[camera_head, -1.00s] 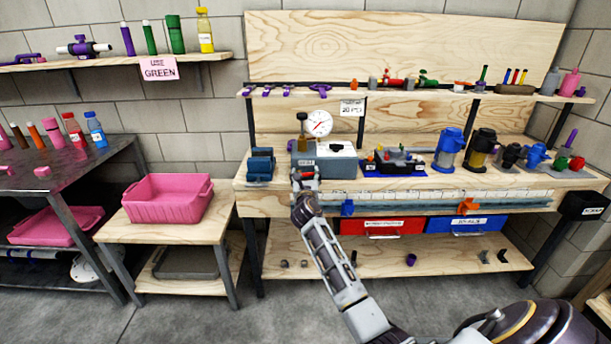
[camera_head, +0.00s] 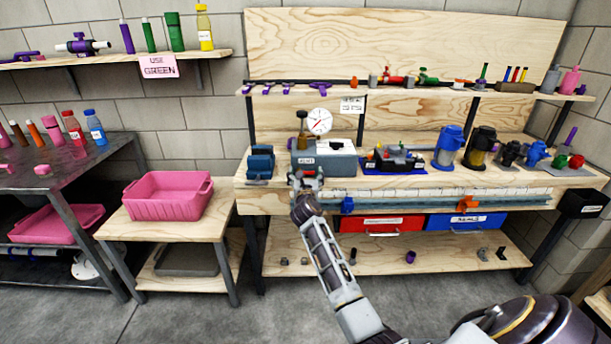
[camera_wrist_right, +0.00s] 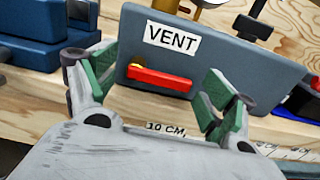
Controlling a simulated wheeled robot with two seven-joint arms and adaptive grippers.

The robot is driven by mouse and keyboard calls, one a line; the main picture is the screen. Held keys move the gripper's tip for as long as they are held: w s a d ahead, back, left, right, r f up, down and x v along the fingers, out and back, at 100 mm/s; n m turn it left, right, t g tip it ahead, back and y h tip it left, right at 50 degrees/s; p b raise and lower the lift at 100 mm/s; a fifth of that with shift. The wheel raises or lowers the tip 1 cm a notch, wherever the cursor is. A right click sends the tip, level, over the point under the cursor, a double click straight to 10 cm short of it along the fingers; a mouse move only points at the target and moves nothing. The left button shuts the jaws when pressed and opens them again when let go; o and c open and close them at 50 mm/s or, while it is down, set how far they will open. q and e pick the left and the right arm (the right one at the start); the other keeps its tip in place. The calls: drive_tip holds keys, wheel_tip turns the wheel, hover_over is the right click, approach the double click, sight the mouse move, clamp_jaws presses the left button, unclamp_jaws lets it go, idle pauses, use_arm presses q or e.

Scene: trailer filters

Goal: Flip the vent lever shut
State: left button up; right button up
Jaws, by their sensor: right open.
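The vent lever (camera_wrist_right: 160,78) is a red bar on the front face of a blue-grey box (camera_wrist_right: 222,62) with a white "VENT" label (camera_wrist_right: 172,38). The lever lies nearly level, its right end slightly lower. My right gripper (camera_wrist_right: 163,66) is open, with one green-padded finger on each side of the lever; contact cannot be told. In the head view the right gripper (camera_head: 307,181) is at the front of the box (camera_head: 335,162), below the dial gauge (camera_head: 319,121), and the lever is hidden there. My left gripper is not in view.
A blue block-like device (camera_head: 261,163) stands just left of the box, and a blue tray with small parts (camera_head: 392,169) stands to its right. A ruler strip runs along the bench's front edge. Red (camera_head: 382,228) and blue (camera_head: 465,223) drawers hang below.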

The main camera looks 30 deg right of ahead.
drive_tip(key=shift+s+a, duration=0.1)
drive_tip(key=shift+s, duration=0.05)
drive_tip(key=v, duration=1.1)
drive_tip(key=shift+s+a, duration=0.25)
idle(0.3)
idle(0.4)
